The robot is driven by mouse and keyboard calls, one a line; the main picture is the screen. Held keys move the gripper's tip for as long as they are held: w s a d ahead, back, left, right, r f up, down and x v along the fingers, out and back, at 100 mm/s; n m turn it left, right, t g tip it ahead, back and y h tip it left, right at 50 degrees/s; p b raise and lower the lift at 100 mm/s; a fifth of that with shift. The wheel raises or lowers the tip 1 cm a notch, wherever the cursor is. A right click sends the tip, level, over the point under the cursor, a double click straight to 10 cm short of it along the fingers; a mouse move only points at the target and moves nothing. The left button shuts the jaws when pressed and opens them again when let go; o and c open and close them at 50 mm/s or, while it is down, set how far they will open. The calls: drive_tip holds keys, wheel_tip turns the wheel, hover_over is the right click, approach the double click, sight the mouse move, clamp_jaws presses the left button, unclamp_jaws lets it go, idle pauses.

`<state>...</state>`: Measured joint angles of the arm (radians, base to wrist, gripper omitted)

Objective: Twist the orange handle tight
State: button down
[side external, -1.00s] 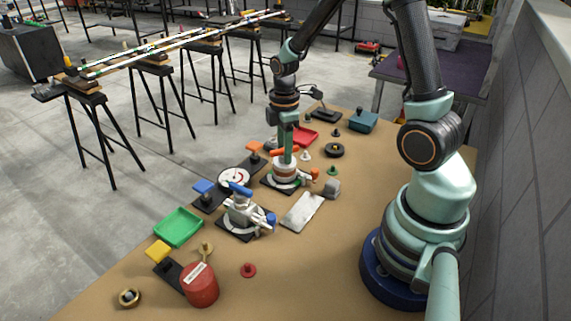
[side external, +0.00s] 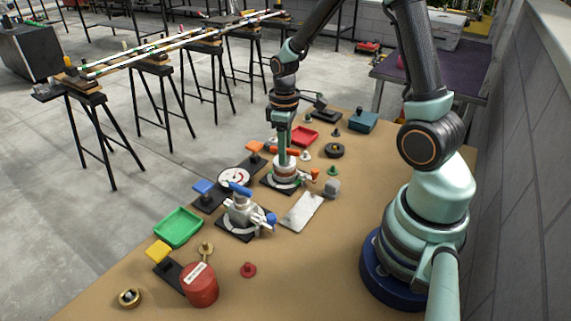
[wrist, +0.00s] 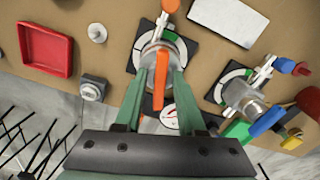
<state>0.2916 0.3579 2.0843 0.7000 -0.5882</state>
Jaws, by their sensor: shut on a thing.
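The orange handle (side external: 290,151) sits on top of a silver valve (side external: 285,172) on a black base. In the wrist view the orange handle (wrist: 159,82) runs lengthwise between my two fingers. My gripper (side external: 284,148) reaches down onto the valve from above, and it also shows in the wrist view (wrist: 160,72). Its green fingers lie on either side of the handle at the valve's top, shut on it. The exact contact points are partly hidden. A second, smaller orange knob (side external: 315,173) is on the valve's side.
A blue-handled valve (side external: 241,208) stands close in front, with a white dial (side external: 234,177) beside it. A grey plate (side external: 302,211) lies to the right. Red (side external: 304,134) and green (side external: 177,227) trays and a red cylinder (side external: 199,286) are nearby. The front right of the table is mostly clear.

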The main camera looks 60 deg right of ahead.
drive_tip(key=m, duration=0.6)
drive_tip(key=shift+m, duration=0.4)
drive_tip(key=c, duration=0.8)
unclamp_jaws()
drive_tip(key=shift+r, duration=3.75)
drive_tip(key=s+a+r+n+t, duration=0.3)
drive_tip(key=s+a+r+t, duration=0.2)
drive_tip(key=a+r, duration=0.5)
drive_tip(key=shift+s+a+r+t, duration=0.3)
drive_tip(key=shift+s+r, duration=0.1)
drive_tip(key=shift+s, duration=0.35)
